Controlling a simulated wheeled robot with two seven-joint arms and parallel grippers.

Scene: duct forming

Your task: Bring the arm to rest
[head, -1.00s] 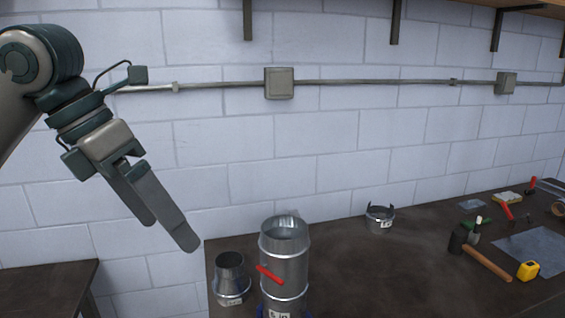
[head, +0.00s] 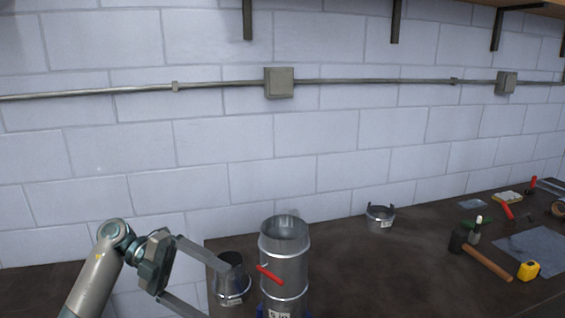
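My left gripper (head: 214,292) is at the lower left in the head view, with its two fingers spread apart and nothing seen between them. Its upper finger overlaps the left side of a small tapered metal duct piece (head: 234,284) in the picture; I cannot tell whether they touch. The lower finger's tip is close to the bottom edge of the picture. A tall metal duct cylinder (head: 285,268) with a red handle (head: 270,275) stands upright just right of the tapered piece. My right gripper is not in view.
A short metal collar (head: 380,218) stands at the back of the dark workbench (head: 400,275). A hammer (head: 487,264), a yellow tape measure (head: 529,270), a grey sheet (head: 537,248) and several small tools lie at the right. The bench middle is clear.

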